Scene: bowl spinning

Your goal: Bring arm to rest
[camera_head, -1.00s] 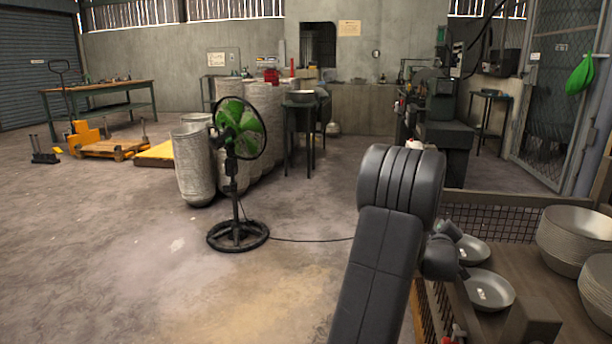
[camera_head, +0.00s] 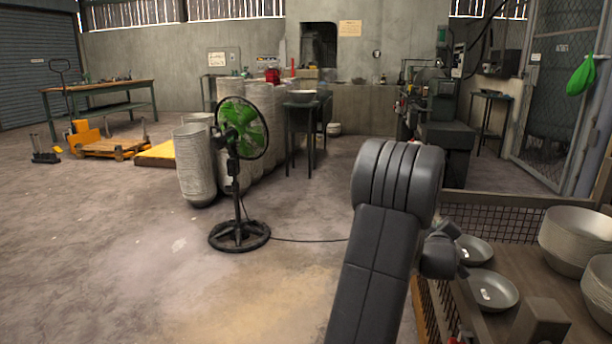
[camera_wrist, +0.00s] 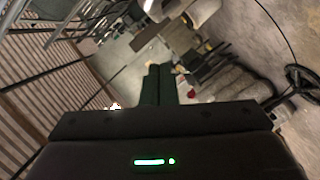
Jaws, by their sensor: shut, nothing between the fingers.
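My gripper (camera_wrist: 159,84) shows in the wrist view as two dark fingers side by side, closed together with nothing between them. The fingers point up the picture toward the blurred, tilted workshop. In the head view my dark arm rises from the bottom edge, right of centre, and bends at a thick ribbed joint. The gripper itself cannot be made out there. The arm stands just left of the bench with the bowls.
A bench (camera_head: 510,268) at the right holds two shallow bowls (camera_head: 492,290) and bowl stacks (camera_head: 572,240), close to my arm. A green fan (camera_head: 240,130) stands on the floor left of centre, before tall bowl stacks (camera_head: 195,165).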

